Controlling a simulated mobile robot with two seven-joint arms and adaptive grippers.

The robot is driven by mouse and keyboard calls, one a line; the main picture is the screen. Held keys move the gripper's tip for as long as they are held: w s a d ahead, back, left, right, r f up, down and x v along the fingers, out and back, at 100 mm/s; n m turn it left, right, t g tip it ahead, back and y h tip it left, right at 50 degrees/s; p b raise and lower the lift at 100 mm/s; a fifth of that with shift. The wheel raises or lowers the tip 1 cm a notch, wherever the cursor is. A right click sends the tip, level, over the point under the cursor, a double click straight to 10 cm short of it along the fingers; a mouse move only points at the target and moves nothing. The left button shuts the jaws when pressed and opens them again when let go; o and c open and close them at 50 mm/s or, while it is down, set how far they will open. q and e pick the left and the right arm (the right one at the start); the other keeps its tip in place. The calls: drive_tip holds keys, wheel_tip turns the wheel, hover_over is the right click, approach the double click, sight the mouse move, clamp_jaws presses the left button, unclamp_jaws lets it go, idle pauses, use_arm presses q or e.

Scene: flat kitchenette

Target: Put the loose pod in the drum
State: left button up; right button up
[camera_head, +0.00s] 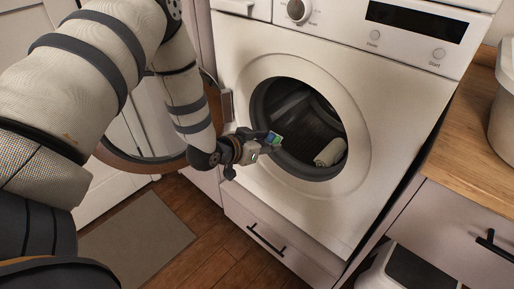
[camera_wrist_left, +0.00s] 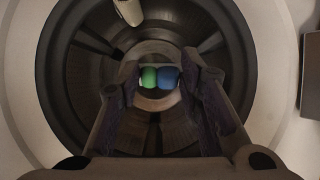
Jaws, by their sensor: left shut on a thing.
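The pod (camera_head: 274,139) is small, with green and blue parts. My left gripper (camera_head: 264,141) is shut on it at the left side of the round door opening. In the left wrist view the pod (camera_wrist_left: 159,78) sits between the fingertips of my left gripper (camera_wrist_left: 158,84), with the drum (camera_wrist_left: 200,45) behind it. The drum (camera_head: 306,115) is dark inside, and its opening is uncovered. A rolled pale cloth (camera_head: 331,152) lies in the lower right of the opening. It also shows in the left wrist view (camera_wrist_left: 129,11), at the top. My right gripper is not in view.
The washer door (camera_head: 150,125) hangs open to the left, behind my left arm. A wooden counter (camera_head: 470,150) with a pale container (camera_head: 503,110) stands at the right. A grey mat (camera_head: 140,240) lies on the floor. A white bin (camera_head: 400,270) stands at the lower right.

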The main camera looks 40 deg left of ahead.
use_arm(q)
drive_tip(key=w+d+f+b, duration=0.1)
drive_tip(key=w+f+b, duration=0.1)
drive_tip(key=w+b, duration=0.5)
drive_tip(key=w+d+f+b, duration=0.1)
drive_tip(key=w+b, duration=0.6)
drive_tip(key=w, duration=1)
drive_tip(key=shift+w+f, duration=0.4)
drive_tip(key=shift+f, duration=0.4)
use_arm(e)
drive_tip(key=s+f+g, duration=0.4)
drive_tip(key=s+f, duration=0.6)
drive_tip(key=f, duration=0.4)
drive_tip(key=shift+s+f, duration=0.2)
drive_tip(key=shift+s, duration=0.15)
use_arm(q)
drive_tip(key=o, duration=0.8)
